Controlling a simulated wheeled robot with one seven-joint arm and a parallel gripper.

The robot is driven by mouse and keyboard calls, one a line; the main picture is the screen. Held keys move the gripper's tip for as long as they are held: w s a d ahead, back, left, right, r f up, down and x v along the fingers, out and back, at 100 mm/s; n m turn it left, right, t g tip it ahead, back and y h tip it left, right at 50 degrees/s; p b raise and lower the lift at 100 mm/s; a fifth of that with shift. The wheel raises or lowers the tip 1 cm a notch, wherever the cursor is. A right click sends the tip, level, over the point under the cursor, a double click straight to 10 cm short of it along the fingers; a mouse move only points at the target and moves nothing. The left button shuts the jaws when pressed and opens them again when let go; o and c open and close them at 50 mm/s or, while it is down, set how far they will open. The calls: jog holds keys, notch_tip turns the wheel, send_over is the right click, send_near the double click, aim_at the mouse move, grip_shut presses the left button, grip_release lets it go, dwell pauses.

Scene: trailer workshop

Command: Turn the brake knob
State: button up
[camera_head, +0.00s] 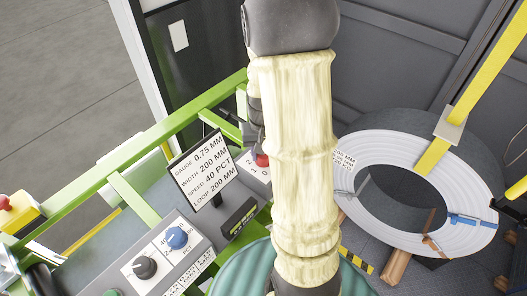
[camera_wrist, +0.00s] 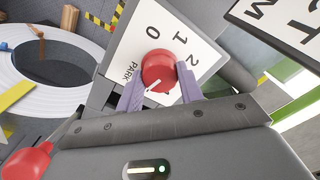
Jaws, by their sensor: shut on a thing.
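The brake knob (camera_wrist: 158,66) is red and sits on a white plate (camera_wrist: 125,42) marked 0, 1, 2 and PARK. My gripper (camera_wrist: 160,82) has its two purple fingers on either side of the knob, shut on it. A white line on the knob points to the lower left in the wrist view; I cannot tell exactly which mark it meets. In the head view the red knob (camera_head: 262,160) shows only in part beside my arm, with a bit of its plate (camera_head: 250,170).
A display sign (camera_head: 204,168) stands left of the knob. A control box (camera_head: 160,255) carries a black knob (camera_head: 145,267) and a blue knob (camera_head: 177,238). A green rail (camera_head: 150,140) runs behind. A white coil (camera_head: 370,200) lies at the right. A red button (camera_head: 4,202) is far left.

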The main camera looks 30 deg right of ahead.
jog(key=m+p, duration=0.1)
jog(key=m, duration=0.5)
jog(key=shift+w+r, duration=0.1)
jog(key=shift+m, duration=0.3)
jog(key=o, duration=1)
notch_tip(320, 180, up, 17)
jog(key=b, duration=0.2)
jog(key=shift+r, duration=0.15)
dwell(0.4)
